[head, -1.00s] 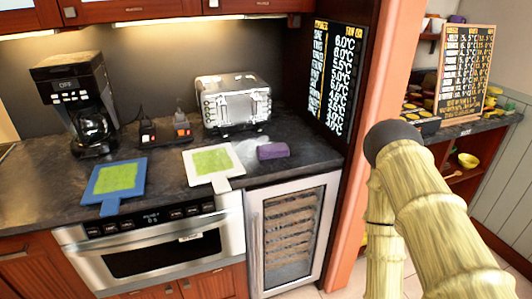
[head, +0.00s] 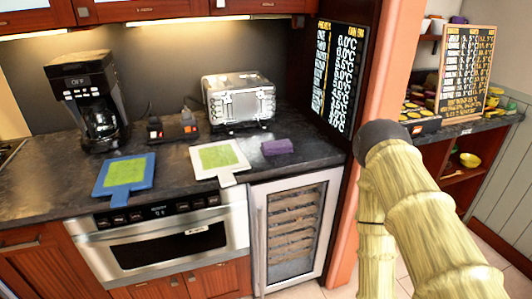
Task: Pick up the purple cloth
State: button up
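The purple cloth (head: 277,147) lies folded in a small block on the dark countertop (head: 310,150), to the right of the white cutting board and in front of the toaster oven. Nothing touches it from above. My arm fills the right side of the head view, well to the right of the cloth. My gripper is not visible in this view.
A white-framed green board (head: 228,179) and a blue-framed green board (head: 116,187) lie on the counter. A toaster oven (head: 240,102) and a coffee maker (head: 98,140) stand behind. A drawer microwave (head: 150,248) sits below.

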aim_at(280, 146)
jog(key=u, duration=0.5)
jog(key=k, duration=1.2)
jog(key=z, duration=0.1)
jog(key=i, duration=0.5)
jog(key=z, duration=0.6)
jog(key=i, duration=1.25)
jog(key=u, duration=0.7)
